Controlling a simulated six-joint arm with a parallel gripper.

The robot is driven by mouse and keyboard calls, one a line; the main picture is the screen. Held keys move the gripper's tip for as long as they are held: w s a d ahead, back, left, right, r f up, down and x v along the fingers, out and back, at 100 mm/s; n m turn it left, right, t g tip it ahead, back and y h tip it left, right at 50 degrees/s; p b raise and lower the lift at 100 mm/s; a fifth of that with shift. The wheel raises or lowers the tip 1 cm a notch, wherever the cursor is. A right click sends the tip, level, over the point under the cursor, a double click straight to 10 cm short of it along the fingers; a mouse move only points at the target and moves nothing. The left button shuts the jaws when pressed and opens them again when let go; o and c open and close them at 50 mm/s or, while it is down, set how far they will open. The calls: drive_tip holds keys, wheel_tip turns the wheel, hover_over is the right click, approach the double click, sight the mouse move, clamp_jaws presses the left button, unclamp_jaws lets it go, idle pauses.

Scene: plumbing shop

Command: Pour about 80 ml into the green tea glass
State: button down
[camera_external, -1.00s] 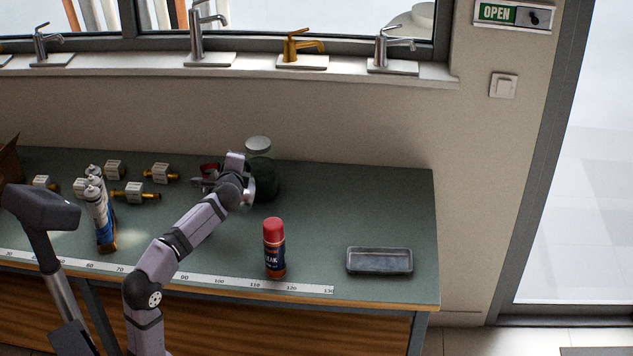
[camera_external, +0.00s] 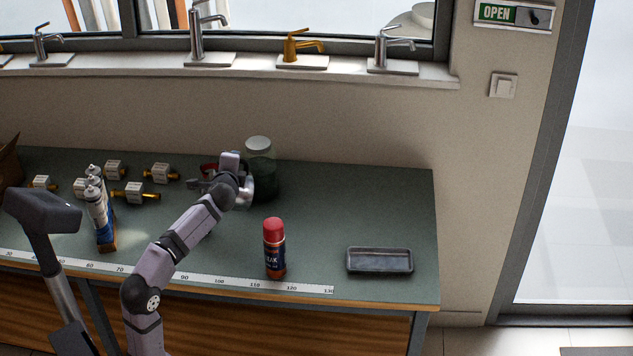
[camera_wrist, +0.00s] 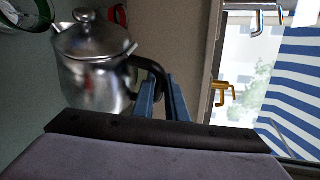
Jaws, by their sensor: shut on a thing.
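In the wrist view a shiny metal pot with a lid (camera_wrist: 90,68) fills the upper left. Its black handle (camera_wrist: 154,72) is at my gripper (camera_wrist: 163,100), whose blue fingers are shut on it. The pot looks tilted in this view. In the external view my gripper (camera_external: 238,185) is near the back of the bench, and my arm hides most of the pot. I cannot make out the green tea glass for certain. A round rim (camera_wrist: 28,22) at the top left of the wrist view is cut off. No pouring stream shows.
A green glass jar with a pale lid (camera_external: 261,178) stands just behind my gripper. A red object (camera_external: 209,169) is left of it. A red-capped can (camera_external: 274,250) and a grey tray (camera_external: 380,260) stand at the front right. Valves (camera_external: 135,192) and tubes (camera_external: 100,215) are left.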

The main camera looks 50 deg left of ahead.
sight(245, 166)
drive_tip(key=shift+s+a+r+b, duration=0.1)
drive_tip(key=shift+s+r+b, duration=0.25)
idle(0.5)
drive_tip(key=shift+s+a+r+n+t+b, duration=0.2)
drive_tip(key=shift+s+n+b, duration=0.15)
drive_tip(key=shift+s, duration=0.15)
drive_tip(key=shift+s+a+r+n+t+b, duration=0.15)
drive_tip(key=shift+s+n+b, duration=0.15)
drive_tip(key=shift+s, duration=0.15)
idle(0.4)
drive_tip(key=w+p, duration=0.1)
drive_tip(key=w+d+m+p, duration=0.1)
drive_tip(key=w+g+p, duration=0.1)
drive_tip(key=p, duration=0.1)
drive_tip(key=shift+w+d+f+m, duration=0.2)
drive_tip(key=shift+w+f+m, duration=0.05)
drive_tip(key=shift+f+m, duration=0.1)
drive_tip(key=shift+w+d+f+m+g+p, duration=0.2)
drive_tip(key=shift+w+f+m+g+p, duration=0.15)
drive_tip(key=shift+w+f+p, duration=0.25)
drive_tip(key=shift+w+d+f+m+g+p, duration=0.2)
drive_tip(key=shift+w+f+m+p, duration=0.15)
drive_tip(key=shift+f+p, duration=0.25)
drive_tip(key=shift+a+f, duration=0.1)
drive_tip(key=shift+f, duration=0.25)
drive_tip(key=shift+w+d+f+m+g+p, duration=0.25)
drive_tip(key=shift+w+f+m+g+p, duration=0.15)
drive_tip(key=shift+w+f+m, duration=0.45)
drive_tip(key=shift+s+f, duration=0.1)
drive_tip(key=shift+f, duration=0.05)
